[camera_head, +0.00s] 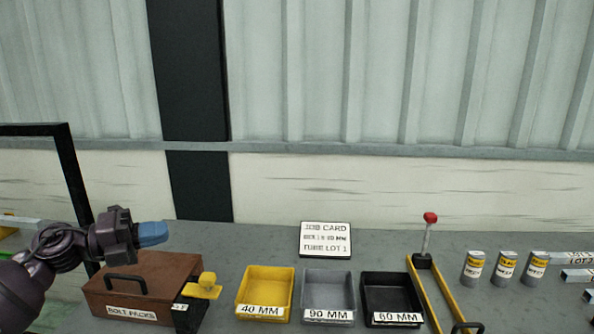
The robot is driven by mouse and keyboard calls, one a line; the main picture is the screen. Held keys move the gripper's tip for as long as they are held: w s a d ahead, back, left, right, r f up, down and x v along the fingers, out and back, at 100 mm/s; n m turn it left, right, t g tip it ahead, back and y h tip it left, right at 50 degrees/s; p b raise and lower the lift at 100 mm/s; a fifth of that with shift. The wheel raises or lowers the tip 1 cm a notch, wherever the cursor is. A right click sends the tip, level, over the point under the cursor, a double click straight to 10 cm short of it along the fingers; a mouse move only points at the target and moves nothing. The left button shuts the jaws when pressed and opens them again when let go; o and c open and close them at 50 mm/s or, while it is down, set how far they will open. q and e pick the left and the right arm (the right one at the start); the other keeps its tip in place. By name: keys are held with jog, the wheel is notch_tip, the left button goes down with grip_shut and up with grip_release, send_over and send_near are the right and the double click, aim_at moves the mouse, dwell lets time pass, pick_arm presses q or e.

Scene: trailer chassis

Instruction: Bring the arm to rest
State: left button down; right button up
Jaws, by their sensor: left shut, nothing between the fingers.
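My left arm comes in from the left edge, and its gripper (152,234) hangs above the brown box. Its blue fingertips are together with nothing between them, pointing right. The gripper is in the air, apart from the trays. My right gripper is not in view.
A brown box labelled bolt packs (160,274) has a black handle. Yellow (244,290), grey (309,292) and black (370,295) trays stand in a row. A job card (325,239) stands behind. A red-knobbed lever (429,232), several cylinders (504,268) and tubes (575,275) are right.

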pick_arm(q)
jog(key=s+a+f+n+t+y, duration=0.25)
jog(key=f+n+t+y, duration=0.35)
jog(key=f+n, duration=0.6)
jog(key=s+a+f+n+t+y, duration=0.1)
jog(key=s+f+n+t+y, duration=0.3)
jog(key=f+n+y, duration=0.75)
jog(key=s+d+f+n+g, duration=0.1)
jog(key=s+f+n+g, duration=0.2)
jog(key=s+f, duration=0.4)
jog(key=s+d+f+n+g+h, duration=0.1)
jog(key=s+f+n, duration=0.5)
jog(key=s, duration=0.8)
notch_tip(320, 180, down, 2)
jog(key=shift+d+g, duration=0.15)
jog(key=shift+g, duration=0.75)
jog(key=shift+n, duration=0.25)
jog(key=shift+s, duration=0.1)
